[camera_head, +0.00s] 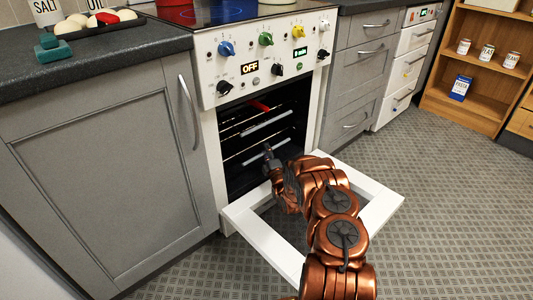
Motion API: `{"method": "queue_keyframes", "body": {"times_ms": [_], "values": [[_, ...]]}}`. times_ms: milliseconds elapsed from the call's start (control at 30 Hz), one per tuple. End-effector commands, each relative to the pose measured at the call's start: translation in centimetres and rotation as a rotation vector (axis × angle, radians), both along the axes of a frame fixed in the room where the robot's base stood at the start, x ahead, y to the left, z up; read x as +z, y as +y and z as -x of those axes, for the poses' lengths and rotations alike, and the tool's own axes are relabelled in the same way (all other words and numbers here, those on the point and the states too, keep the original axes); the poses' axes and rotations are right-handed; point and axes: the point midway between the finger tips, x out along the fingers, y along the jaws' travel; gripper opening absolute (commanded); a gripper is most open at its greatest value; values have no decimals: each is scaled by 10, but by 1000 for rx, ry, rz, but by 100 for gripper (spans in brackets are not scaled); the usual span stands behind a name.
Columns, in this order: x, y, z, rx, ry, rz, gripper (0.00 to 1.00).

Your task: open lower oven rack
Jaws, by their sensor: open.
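The white oven (208,80) stands between grey cabinets, with its door (262,238) folded down and open. Inside the dark cavity are an upper rack with a light front bar (265,123) and a lower rack with a light front bar (268,150). A red item (259,106) shows near the upper rack.
A grey cabinet (100,180) with a long handle stands left of the oven. Grey drawers (355,85) stand to the right. A wooden shelf (470,105) is at the far right. The patterned floor (440,190) is clear to the right.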

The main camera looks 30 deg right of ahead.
Motion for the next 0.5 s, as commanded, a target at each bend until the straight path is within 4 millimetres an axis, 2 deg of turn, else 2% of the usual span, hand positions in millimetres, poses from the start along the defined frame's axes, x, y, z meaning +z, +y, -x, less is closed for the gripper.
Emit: {"method": "queue_keyframes", "body": {"times_ms": [200,500], "values": [[0,0,0,0,1,0,38],[0,0,0,0,1,0,7]]}}
